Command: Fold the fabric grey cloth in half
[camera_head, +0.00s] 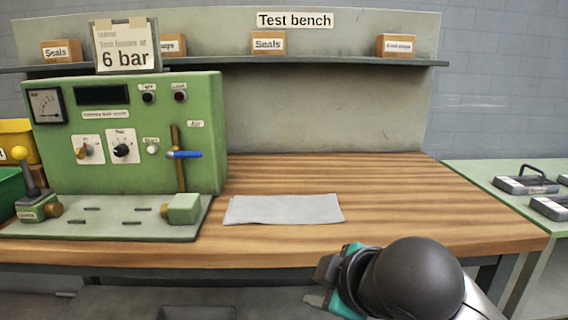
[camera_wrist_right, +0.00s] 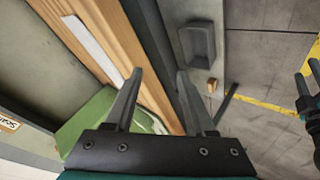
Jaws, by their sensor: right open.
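The grey cloth (camera_head: 284,209) lies flat on the wooden bench top, to the right of the green test unit. It looks like a rectangle, wider than deep; I cannot tell how many layers it has. In the right wrist view it is a pale strip (camera_wrist_right: 95,46) at the upper left. My right gripper (camera_head: 325,283) is in front of the bench's front edge, apart from the cloth and nearer to me. Its two fingers (camera_wrist_right: 157,82) are spread and empty. Part of my left gripper (camera_wrist_right: 309,82) shows at the right wrist view's right edge; its jaw state is unclear.
The green test unit (camera_head: 150,140) with its base plate (camera_head: 105,222) stands left of the cloth. The wooden bench top (camera_head: 420,205) is clear behind and right of the cloth. A shelf (camera_head: 345,62) with labelled boxes is above. A green side table (camera_head: 500,207) holds grey cases.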

